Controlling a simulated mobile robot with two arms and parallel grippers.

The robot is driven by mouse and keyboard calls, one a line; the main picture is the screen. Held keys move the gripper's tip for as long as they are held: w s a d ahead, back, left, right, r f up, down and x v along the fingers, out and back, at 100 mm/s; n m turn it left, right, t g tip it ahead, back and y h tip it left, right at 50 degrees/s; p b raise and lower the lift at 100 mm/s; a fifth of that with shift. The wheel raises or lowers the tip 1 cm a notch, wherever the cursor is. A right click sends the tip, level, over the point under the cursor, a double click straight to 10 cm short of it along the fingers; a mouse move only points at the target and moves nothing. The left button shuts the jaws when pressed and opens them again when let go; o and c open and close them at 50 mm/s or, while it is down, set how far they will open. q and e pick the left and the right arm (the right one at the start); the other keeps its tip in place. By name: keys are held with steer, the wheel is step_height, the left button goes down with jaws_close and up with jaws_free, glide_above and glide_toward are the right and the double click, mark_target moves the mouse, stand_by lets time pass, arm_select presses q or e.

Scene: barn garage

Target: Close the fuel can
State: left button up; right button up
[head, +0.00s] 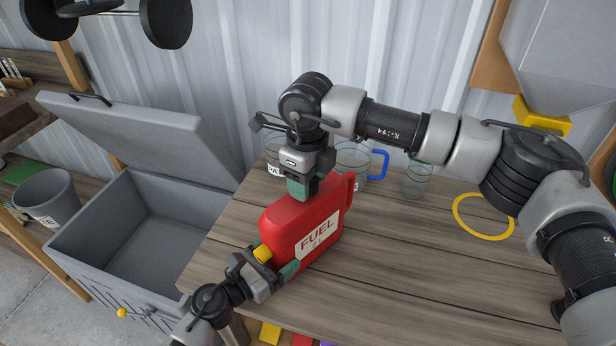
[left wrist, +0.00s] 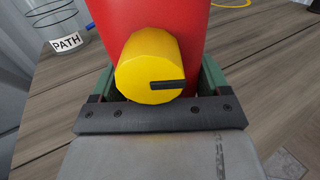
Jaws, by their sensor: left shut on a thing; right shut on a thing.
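The red fuel can (head: 318,218) is on the wooden table, with its FUEL label showing in the head view. Its yellow cap (head: 262,254) is at the lower left end; the cap (left wrist: 150,65) also shows close up in the left wrist view, with a dark mark on its face. I cannot tell how tightly it sits. My left gripper (head: 274,268) is shut on the can's cap end, its green fingers on either side of the red body, the cap between them. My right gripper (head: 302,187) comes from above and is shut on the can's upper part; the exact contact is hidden.
Behind the can stand glass jars, one with a blue handle (head: 378,164), and a clear glass (head: 417,181). A yellow ring (head: 484,236) lies on the right of the table (head: 400,270). An open grey chest (head: 95,222) stands left of the table.

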steer(key=m, duration=0.4)
steer(key=shift+a, duration=0.1)
steer(key=m, duration=0.4)
steer(key=shift+m, duration=0.3)
steer(key=m, duration=0.4)
steer(key=shift+a, duration=0.15)
steer(key=m, duration=0.4)
steer(key=shift+a, duration=0.1)
steer(key=m, duration=0.8)
steer(key=shift+w+a+m, duration=0.1)
steer(key=shift+m, duration=0.3)
steer(key=m, duration=0.6)
steer(key=shift+w+m, duration=0.2)
steer(key=shift+m, duration=0.1)
